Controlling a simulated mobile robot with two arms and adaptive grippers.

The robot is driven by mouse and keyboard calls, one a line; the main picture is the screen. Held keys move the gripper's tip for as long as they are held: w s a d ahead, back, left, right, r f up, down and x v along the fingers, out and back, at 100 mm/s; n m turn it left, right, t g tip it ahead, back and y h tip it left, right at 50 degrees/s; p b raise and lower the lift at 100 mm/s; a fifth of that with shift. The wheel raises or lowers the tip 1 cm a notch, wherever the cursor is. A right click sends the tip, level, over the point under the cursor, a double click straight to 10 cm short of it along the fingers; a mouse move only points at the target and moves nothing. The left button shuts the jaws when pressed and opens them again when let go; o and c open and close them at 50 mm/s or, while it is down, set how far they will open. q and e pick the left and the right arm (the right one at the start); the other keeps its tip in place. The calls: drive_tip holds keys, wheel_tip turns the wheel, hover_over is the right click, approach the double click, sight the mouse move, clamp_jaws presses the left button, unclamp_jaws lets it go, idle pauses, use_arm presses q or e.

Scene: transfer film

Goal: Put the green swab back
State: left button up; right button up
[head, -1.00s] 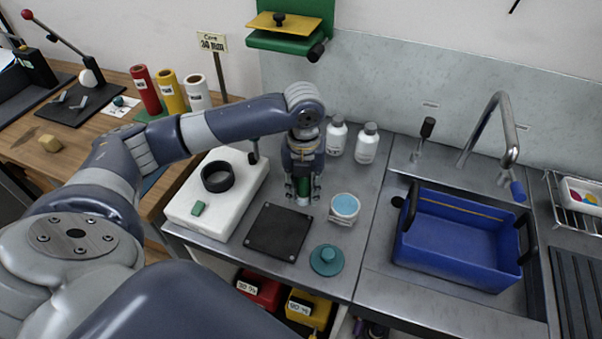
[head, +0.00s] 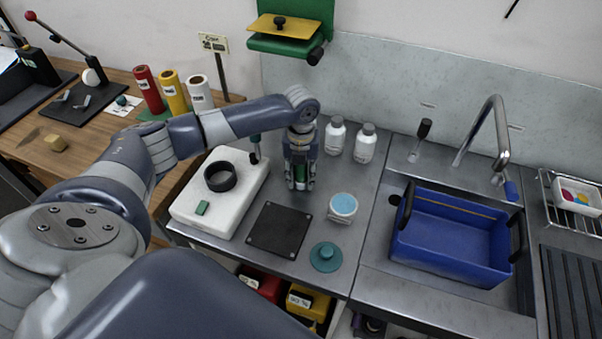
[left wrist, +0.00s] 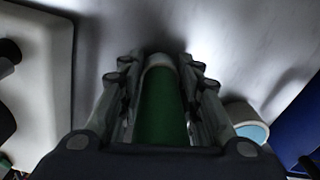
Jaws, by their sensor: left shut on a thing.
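My left gripper (head: 299,184) is shut on the green swab (left wrist: 162,108), a green cylinder with a pale end. In the left wrist view it lies between the two fingers, its pale end toward the grey counter. In the head view the fingers mostly hide it. The gripper points down over the counter, behind the black square mat (head: 277,228) and left of a white jar with a blue top (head: 342,208). I cannot tell whether the swab touches the counter. My right gripper is not in view.
A white slab (head: 240,209) with a black ring (head: 220,177) and small green block (head: 202,208) stands left. Two white bottles (head: 364,144) stand behind. A teal lid (head: 325,257) lies in front. A blue bin (head: 452,268) sits in the sink at right.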

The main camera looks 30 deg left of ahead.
use_arm(q)
drive_tip(key=o, duration=1)
drive_tip(key=shift+f, duration=0.1)
wheel_tip(320, 180, up, 11)
drive_tip(key=b, duration=0.3)
drive_tip(key=shift+r, duration=0.65)
